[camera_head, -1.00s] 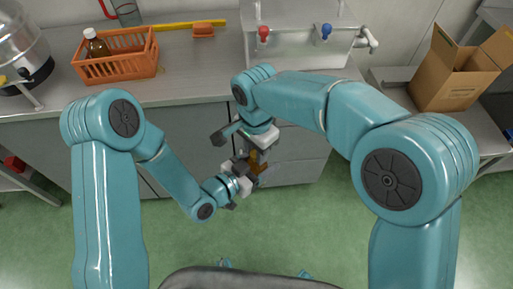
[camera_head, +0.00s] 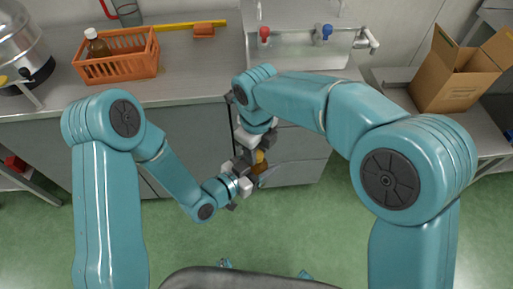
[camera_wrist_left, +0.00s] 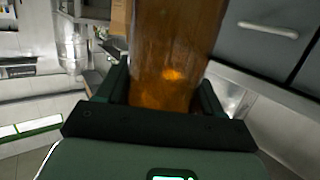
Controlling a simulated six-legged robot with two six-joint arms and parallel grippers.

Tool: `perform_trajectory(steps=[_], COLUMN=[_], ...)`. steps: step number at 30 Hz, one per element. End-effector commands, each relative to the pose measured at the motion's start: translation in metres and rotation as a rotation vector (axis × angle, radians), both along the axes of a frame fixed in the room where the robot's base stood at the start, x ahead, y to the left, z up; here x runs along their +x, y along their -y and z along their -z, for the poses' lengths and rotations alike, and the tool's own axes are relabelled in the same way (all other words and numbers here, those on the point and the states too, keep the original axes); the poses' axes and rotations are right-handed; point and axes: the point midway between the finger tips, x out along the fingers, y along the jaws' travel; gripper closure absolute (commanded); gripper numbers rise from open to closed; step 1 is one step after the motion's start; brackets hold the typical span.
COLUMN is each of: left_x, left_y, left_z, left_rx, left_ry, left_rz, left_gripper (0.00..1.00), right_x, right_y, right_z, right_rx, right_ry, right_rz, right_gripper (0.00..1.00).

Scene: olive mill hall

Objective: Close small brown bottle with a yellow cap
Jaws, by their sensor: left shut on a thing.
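The small brown bottle (camera_head: 260,169) is held in front of the counter by my left gripper (camera_head: 248,172), which is shut on it. In the left wrist view the bottle's amber body (camera_wrist_left: 174,55) stands between the fingers, and its upper end is out of frame. The yellow cap (camera_head: 260,156) shows at the bottle's upper end in the head view. My right gripper (camera_head: 254,150) is just above, pointing down at the cap. Its fingers overlap the cap region, so I cannot tell whether they grip it or how far the cap is seated.
An orange crate (camera_head: 120,68) with another brown bottle (camera_head: 97,45) stands on the counter (camera_head: 185,82) at left. A sink (camera_head: 290,52) with red and blue taps is at the back. An open cardboard box (camera_head: 445,85) is at right. Green floor lies below.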

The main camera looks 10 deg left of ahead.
Motion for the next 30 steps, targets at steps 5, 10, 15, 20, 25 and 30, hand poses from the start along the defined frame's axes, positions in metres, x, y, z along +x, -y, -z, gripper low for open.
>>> perform_trajectory(steps=[5, 10, 15, 20, 25, 30], left_x=[0.0, 0.001, 0.001, 0.001, 0.001, 0.0], left_y=[0.0, 0.0, 0.0, 0.0, 0.0, 0.0], left_z=[-0.001, -0.001, -0.001, -0.001, -0.001, -0.001], left_rx=[-0.001, 0.0, -0.001, 0.0, -0.001, -0.001], left_ry=[0.002, 0.004, 0.004, 0.003, 0.003, 0.003], left_rz=[0.0, 0.0, 0.0, -0.001, -0.001, 0.0], left_gripper=[1.0, 1.0, 1.0, 1.0, 1.0, 1.0], right_x=[-0.001, -0.001, -0.002, -0.002, -0.001, -0.001], right_y=[-0.001, -0.001, -0.002, -0.002, -0.001, -0.001], right_z=[0.0, 0.0, -0.003, -0.025, -0.042, -0.045], right_rx=[0.001, 0.001, 0.002, 0.004, 0.002, 0.0], right_ry=[-0.001, -0.003, -0.003, -0.001, -0.001, -0.002], right_rz=[-0.001, -0.003, -0.004, -0.004, -0.004, -0.004], right_gripper=[0.41, 0.41, 0.41, 0.41, 0.41, 0.41])
